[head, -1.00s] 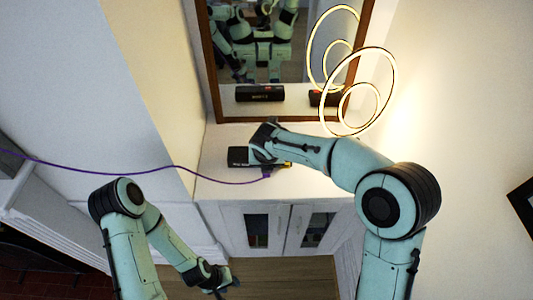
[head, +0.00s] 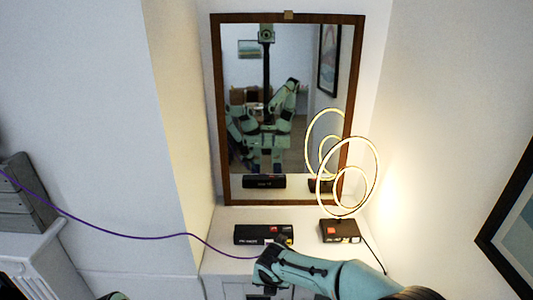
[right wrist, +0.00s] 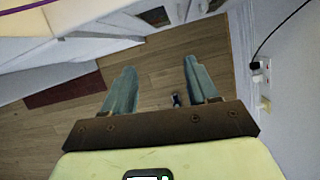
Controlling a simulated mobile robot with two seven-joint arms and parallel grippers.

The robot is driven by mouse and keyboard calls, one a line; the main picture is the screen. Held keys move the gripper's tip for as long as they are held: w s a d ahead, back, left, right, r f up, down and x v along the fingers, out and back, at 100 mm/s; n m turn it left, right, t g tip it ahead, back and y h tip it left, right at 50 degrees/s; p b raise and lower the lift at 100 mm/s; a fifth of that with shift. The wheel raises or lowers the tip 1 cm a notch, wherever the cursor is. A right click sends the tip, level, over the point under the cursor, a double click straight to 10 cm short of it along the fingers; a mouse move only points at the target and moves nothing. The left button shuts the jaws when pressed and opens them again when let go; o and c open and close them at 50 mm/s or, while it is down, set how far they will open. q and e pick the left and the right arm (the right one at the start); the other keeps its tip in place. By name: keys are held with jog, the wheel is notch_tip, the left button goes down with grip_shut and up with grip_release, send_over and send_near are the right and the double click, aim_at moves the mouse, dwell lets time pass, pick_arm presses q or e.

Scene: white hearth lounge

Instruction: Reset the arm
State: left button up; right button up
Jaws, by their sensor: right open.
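My right arm comes in from the bottom right of the head view, and its wrist (head: 268,265) is just in front of the white cabinet top (head: 222,262). Its fingertips are hidden in that view. In the right wrist view my right gripper (right wrist: 158,72) has its two fingers wide apart, with nothing held between them and wood floor beyond. Only a small piece of my left arm (head: 112,296) shows at the bottom edge of the head view; its gripper is out of view.
A black box (head: 263,235) and a ring lamp (head: 345,172) on a dark base (head: 340,231) stand before a mirror (head: 218,120). A purple cable (head: 120,236) runs from the left towards my right wrist. A wall outlet (right wrist: 264,82) with a black cord is at right.

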jog(key=s+d+f+m+g+y, duration=0.1)
jog(key=s+d+f+m, duration=0.1)
jog(key=s+f+m, duration=0.35)
jog(key=s+d+f+m+g+y, duration=0.1)
jog(key=s+d+f+m+g, duration=0.15)
jog(key=f+m, duration=0.55)
jog(key=s+d+f+m+g+y, duration=0.1)
jog(key=s+f+m, duration=0.35)
jog(key=f, duration=0.35)
jog(key=s+d+f+m, duration=0.3)
jog(key=s+m, duration=0.4)
jog(key=m, duration=0.3)
jog(key=s+d+f+m, duration=0.3)
jog(key=s+m, duration=0.4)
jog(key=m, duration=0.3)
jog(key=shift+s+f+m, duration=0.3)
jog(key=shift+s+f, duration=0.05)
jog(key=shift+f, duration=0.55)
